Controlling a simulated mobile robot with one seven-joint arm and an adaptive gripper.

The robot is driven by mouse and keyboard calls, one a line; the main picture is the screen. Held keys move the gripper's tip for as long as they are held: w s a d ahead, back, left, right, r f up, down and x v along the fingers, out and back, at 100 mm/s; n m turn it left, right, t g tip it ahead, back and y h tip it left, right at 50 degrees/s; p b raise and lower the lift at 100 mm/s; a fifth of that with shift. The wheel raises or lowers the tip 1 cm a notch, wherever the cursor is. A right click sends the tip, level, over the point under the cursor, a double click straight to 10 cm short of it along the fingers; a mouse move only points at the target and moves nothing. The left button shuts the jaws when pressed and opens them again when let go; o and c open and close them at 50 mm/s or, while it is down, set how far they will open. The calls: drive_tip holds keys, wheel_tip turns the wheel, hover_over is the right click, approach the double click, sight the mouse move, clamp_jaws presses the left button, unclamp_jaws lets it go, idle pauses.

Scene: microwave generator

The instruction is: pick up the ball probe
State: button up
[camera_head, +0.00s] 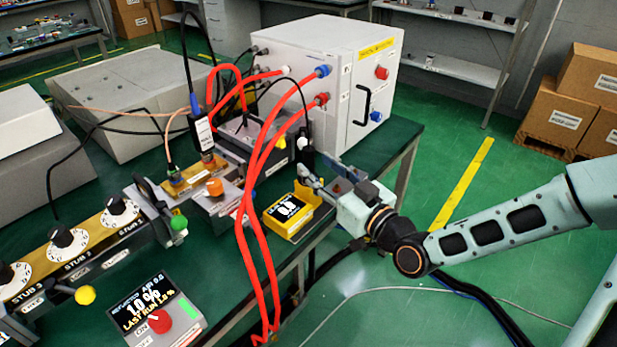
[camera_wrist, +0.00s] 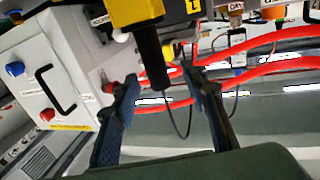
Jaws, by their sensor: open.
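A black upright handle, which I take to be the ball probe (camera_head: 305,148), stands beside the yellow meter box near the bench's right edge. A thin black cable leads from its top. In the wrist view the probe (camera_wrist: 152,62) shows as a black cylinder reaching out from a yellow body, with the cable looping from its end. My gripper (camera_head: 316,174) is at the probe from the right, partly hiding its lower part. In the wrist view my gripper (camera_wrist: 161,78) is open, with the handle between its blue-padded fingers and gaps visible.
The yellow meter (camera_head: 291,214) sits just left of my gripper. Red hoses (camera_head: 262,170) arch over the bench. A white cabinet (camera_head: 335,75) with a black handle stands behind. A red-knob display box (camera_head: 155,312) is at front left. Green floor is free to the right.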

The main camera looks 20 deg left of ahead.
sight(313, 158)
drive_tip(key=x, duration=0.4)
drive_tip(key=shift+w+a+r, duration=0.15)
drive_tip(key=shift+w+r, duration=0.1)
drive_tip(key=shift+w, duration=0.2)
clamp_jaws()
